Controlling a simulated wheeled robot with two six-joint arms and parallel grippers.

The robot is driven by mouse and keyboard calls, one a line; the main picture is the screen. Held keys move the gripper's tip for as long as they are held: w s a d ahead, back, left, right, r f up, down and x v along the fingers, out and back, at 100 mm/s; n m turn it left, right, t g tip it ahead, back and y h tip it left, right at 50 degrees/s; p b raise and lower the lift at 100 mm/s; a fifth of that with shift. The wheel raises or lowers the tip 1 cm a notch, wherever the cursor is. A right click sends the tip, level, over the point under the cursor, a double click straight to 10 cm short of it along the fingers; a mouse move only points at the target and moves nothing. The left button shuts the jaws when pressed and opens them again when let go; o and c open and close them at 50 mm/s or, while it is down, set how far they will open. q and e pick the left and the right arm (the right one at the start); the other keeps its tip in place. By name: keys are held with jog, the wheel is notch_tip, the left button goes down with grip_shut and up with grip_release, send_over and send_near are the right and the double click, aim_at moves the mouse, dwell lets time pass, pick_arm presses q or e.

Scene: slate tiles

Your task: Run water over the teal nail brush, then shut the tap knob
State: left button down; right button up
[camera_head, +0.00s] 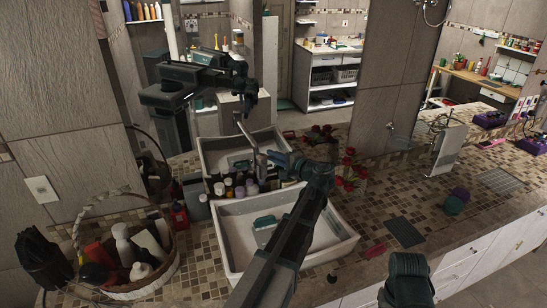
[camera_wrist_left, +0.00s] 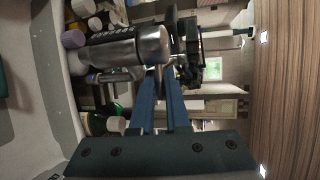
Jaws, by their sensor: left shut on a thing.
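The teal nail brush (camera_head: 265,223) lies on the floor of the white basin (camera_head: 232,256). The metal tap (camera_head: 247,138) stands at the back of the basin, and its thick body fills part of the left wrist view (camera_wrist_left: 130,46). My left gripper (camera_head: 279,162) reaches over the basin to the tap. Its blue fingers (camera_wrist_left: 166,82) are shut on the tap knob, which they mostly hide. I cannot make out a water stream. Only a dark part of my right arm shows at the bottom edge; its fingers do not show.
Bottles (camera_head: 241,189) line the basin's back edge, below a large mirror. A wicker basket (camera_head: 152,287) with containers stands at left. Red flowers (camera_head: 349,170) stand right of the basin.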

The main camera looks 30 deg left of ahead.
pick_arm(q)
jog(key=shift+s, duration=0.1)
jog(key=shift+s+d+m+t+h, duration=0.25)
jog(key=shift+m+t+h, duration=0.4)
jog(key=shift+m+t, duration=0.35)
jog(key=shift+s+d+m+t+h, duration=0.2)
jog(key=shift+m+t+h, duration=0.5)
jog(key=shift+t, duration=0.45)
jog(key=shift+s+d+m+t+h, duration=0.2)
jog(key=shift+m+t+h, duration=0.35)
jog(key=shift+m+t, duration=0.5)
jog(key=c, duration=0.9)
grip_release()
jog(key=shift+a, duration=0.1)
jog(key=shift+s, duration=0.15)
